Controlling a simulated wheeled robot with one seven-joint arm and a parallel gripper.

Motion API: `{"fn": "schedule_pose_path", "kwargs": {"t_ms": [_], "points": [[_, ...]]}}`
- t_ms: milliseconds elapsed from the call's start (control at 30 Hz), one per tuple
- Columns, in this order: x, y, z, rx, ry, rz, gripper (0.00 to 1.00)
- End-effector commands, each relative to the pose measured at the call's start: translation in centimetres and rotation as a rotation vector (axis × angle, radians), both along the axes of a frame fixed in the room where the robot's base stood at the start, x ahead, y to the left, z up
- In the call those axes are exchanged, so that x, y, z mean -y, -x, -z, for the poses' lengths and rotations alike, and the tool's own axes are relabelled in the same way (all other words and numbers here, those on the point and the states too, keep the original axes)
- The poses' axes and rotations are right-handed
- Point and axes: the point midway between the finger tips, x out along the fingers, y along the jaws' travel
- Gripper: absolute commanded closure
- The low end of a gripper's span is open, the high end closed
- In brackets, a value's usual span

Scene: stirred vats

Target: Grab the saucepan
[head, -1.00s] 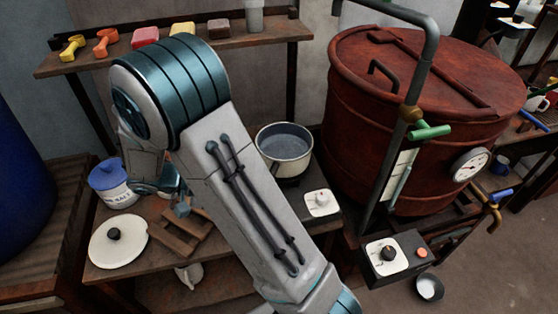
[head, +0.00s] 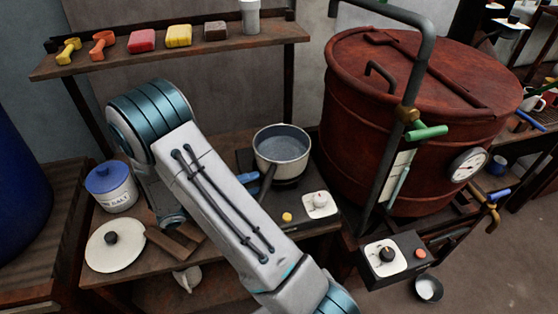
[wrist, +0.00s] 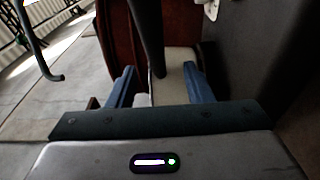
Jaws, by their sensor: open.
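The saucepan (head: 281,150), cream outside and grey inside, sits upright on a dark hotplate right of my arm in the head view. Its dark handle (head: 268,176) slopes down toward my arm. My gripper (head: 252,179) is mostly hidden behind my arm there; a blue finger shows close to the handle. In the wrist view the two blue fingers of my gripper (wrist: 160,78) stand apart. A dark bar, which looks like the handle, reaches down between them in the picture; I cannot tell whether it touches either finger.
The hotplate's control panel with a white dial (head: 320,204) and a yellow knob (head: 287,217) is near the pan. A large rusty vat (head: 415,110) stands right. A salt jar (head: 112,189) and a white lid (head: 116,251) are left. A shelf (head: 200,53) runs behind.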

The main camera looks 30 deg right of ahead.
Motion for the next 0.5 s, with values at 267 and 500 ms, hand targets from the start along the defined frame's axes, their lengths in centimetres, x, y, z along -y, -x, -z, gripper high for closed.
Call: {"fn": "schedule_pose_path", "kwargs": {"t_ms": [267,500], "points": [[2.7,0.4,-0.5,-0.002,-0.001,0.004,0.54],[5.4,0.7,-0.5,-0.001,-0.002,0.001,0.54]]}}
